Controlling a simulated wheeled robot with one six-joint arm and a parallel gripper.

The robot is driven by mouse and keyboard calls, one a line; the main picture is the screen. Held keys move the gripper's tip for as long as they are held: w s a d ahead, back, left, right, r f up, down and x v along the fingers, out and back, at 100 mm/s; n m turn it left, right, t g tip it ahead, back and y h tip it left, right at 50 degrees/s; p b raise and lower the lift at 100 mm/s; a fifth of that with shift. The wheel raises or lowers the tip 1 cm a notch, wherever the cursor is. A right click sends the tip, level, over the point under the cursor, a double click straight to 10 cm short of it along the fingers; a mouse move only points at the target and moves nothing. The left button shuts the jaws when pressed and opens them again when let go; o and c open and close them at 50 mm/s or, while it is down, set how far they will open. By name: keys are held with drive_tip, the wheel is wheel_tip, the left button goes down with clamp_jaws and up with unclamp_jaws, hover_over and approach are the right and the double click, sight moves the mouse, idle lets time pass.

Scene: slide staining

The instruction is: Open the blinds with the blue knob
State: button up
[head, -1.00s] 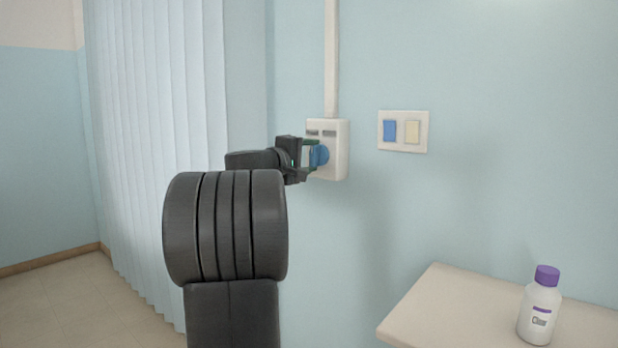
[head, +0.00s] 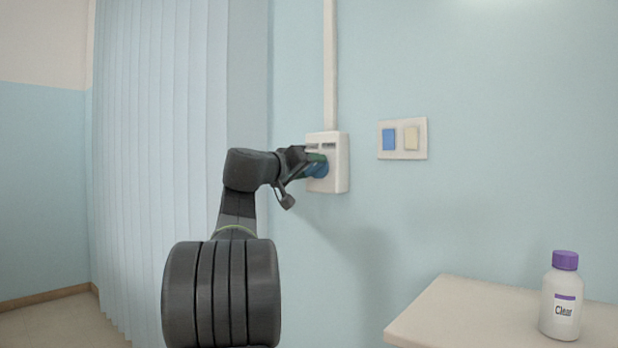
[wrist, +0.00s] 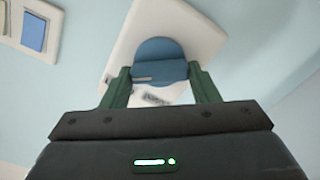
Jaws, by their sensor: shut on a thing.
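The blue knob (head: 319,168) sits on a white wall box (head: 340,165) below a vertical white conduit. My gripper (head: 312,166) is at the knob, its fingers one on each side of it. In the wrist view the knob (wrist: 160,62) lies between the two green fingertips of my gripper (wrist: 160,75), which are shut on it. The white plate of the box (wrist: 200,35) shows behind the knob, turned at an angle in that view. The blinds (head: 160,150) hang at the left as pale vertical slats, closed side by side.
A switch plate (head: 420,140) with a blue and a cream switch is right of the box. A pale table (head: 450,305) at the lower right bears a white bottle with a purple cap (head: 562,295). The wall between box and table is clear.

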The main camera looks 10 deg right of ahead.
drive_tip(key=shift+m+b, duration=0.35)
drive_tip(key=shift+m, duration=0.25)
drive_tip(key=o, duration=1)
drive_tip(key=v, duration=1.3)
drive_tip(key=shift+s+a+p, duration=0.25)
drive_tip(key=shift+p, duration=0.15)
drive_tip(key=shift+w+d, duration=0.1)
drive_tip(key=x, duration=1.3)
drive_tip(key=shift+w+d+b, duration=0.2)
drive_tip(key=shift+b, duration=0.2)
